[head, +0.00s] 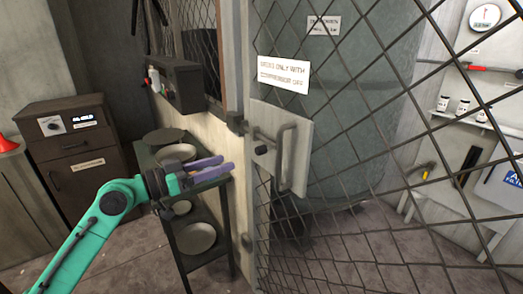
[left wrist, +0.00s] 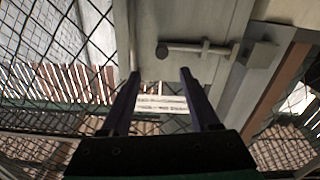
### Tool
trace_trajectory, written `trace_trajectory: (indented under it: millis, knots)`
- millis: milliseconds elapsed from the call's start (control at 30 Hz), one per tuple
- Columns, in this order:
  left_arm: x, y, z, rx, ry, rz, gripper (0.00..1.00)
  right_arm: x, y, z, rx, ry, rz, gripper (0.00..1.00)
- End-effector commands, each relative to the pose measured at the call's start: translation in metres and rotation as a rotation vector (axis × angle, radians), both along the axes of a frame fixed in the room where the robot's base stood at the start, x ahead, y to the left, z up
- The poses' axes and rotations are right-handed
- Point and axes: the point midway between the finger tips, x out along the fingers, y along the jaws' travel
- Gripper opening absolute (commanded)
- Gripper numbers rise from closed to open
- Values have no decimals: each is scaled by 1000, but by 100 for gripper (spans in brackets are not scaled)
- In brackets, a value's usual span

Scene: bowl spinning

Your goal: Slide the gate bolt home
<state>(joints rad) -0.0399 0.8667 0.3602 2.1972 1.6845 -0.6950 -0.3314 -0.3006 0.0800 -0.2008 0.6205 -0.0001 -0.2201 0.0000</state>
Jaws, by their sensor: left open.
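The mesh gate has a pale plate (head: 290,120) with an upright handle (head: 287,158). The bolt's dark knob (head: 261,150) sits on this plate, left of the handle. In the left wrist view the knob (left wrist: 162,51) ends a pale rod (left wrist: 185,48) that runs right through a guide toward the catch block (left wrist: 262,55). Whether the rod tip is inside the block cannot be told. The catch (head: 237,123) is on the post. My left gripper (head: 228,163) is open and empty, lower left of the knob; in the wrist view the knob lies just beyond its fingertips (left wrist: 159,71).
A dark shelf rack (head: 183,224) with bowls stands behind my left gripper. A wooden cabinet (head: 75,150) stands at left. Wire mesh covers the right side, with a wall of tools beyond.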

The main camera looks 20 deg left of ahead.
Motion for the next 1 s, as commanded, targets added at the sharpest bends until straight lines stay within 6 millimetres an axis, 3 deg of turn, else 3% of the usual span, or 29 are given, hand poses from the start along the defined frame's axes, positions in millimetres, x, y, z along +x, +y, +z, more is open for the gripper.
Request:
trace_trajectory:
  millis: [33, 300, 500, 833, 867, 1000]
  knots:
    - [7, -6, 7, 2, -1, 0, 62, 0, -2, 12, -3, 0, 0, 0]
    - [57, -45, 10, -5, -1, 3, 62, 0, -6, 47, -8, -1, -1, 0]
    - [88, -71, 5, -4, -1, 5, 62, 0, -2, 61, -3, -1, -1, 0]
    - [94, -77, -1, -1, 2, 4, 62, 0, 3, 61, 4, 0, -2, 0]
    - [94, -77, -1, -1, 2, 4, 54, 0, 3, 61, 4, 0, -2, 0]
    - [94, -77, -1, -1, 2, 4, 1, 0, 3, 61, 4, 0, -2, 0]
